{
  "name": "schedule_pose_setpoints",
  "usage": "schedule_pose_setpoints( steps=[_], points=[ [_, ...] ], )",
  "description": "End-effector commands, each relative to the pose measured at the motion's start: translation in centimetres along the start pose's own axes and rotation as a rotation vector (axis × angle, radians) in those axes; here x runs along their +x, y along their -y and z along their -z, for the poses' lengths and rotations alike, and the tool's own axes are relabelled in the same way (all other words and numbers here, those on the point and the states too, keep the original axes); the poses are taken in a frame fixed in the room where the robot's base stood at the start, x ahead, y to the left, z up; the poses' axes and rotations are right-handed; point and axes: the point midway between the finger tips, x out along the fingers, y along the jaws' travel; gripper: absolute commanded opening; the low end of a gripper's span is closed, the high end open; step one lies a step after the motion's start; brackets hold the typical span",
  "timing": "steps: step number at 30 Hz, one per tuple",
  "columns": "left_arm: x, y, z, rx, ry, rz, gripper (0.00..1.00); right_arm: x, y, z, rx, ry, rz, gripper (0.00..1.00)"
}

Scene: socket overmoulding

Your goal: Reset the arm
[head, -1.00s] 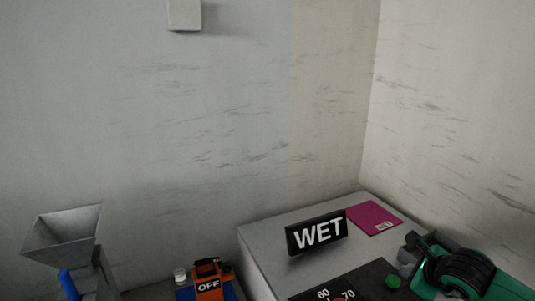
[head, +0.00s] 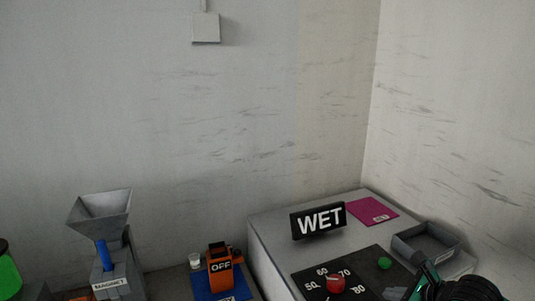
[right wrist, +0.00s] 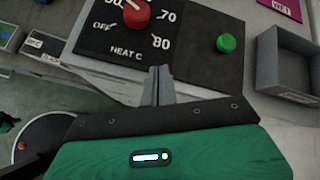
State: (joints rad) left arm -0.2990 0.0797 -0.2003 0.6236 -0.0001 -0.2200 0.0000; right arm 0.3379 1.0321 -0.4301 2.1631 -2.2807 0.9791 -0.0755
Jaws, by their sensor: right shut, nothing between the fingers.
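My right gripper (right wrist: 158,84) is shut and empty in the right wrist view. Its grey fingers point at the lower edge of a black control panel (right wrist: 105,42); I cannot tell whether they touch it. In the head view my right arm, green and black, comes in at the bottom right corner, in front of the same panel (head: 371,262). My left gripper is not in view.
The panel has a red knob (head: 336,284) and a green button (head: 384,263). A WET sign (head: 318,221), a magenta card (head: 372,210) and a grey tray (head: 455,254) are on the bench. An orange OFF unit (head: 220,281) and a grey hopper (head: 100,206) stand left.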

Motion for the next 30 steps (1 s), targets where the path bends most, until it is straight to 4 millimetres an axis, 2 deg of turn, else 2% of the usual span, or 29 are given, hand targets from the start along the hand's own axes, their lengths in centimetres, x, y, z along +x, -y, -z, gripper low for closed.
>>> schedule_pose_setpoints(
  steps=[1, 7, 12, 15, 19, 22, 25, 29, 30],
  points=[
    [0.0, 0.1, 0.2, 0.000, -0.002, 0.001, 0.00, 0.3, -1.4, -0.6, 0.030, 0.043, -0.040, 0.00],
    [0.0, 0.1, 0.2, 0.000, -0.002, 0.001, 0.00, 0.3, -6.4, -4.2, 0.189, 0.256, -0.209, 0.00],
    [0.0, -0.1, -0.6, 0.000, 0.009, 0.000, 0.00, -1.5, -10.7, -8.6, 0.459, 0.524, -0.391, 0.00],
    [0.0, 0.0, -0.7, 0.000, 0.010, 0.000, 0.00, -3.6, -11.7, -11.2, 0.704, 0.714, -0.490, 0.00],
    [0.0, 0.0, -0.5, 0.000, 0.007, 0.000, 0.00, -6.2, -10.6, -12.7, 1.066, 0.934, -0.563, 0.00],
    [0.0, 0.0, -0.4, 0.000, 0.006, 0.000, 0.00, -7.4, -8.8, -11.9, 1.372, 1.072, -0.569, 0.00],
    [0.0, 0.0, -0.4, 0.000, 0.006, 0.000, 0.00, -7.8, -6.7, -9.6, 1.696, 1.177, -0.526, 0.00],
    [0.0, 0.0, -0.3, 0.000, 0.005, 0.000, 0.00, -7.0, -5.2, -4.4, 2.134, 1.249, -0.396, 0.00],
    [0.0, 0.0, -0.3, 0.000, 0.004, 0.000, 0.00, -6.5, -5.2, -2.4, 2.270, 1.253, -0.339, 0.00]
  ],
)
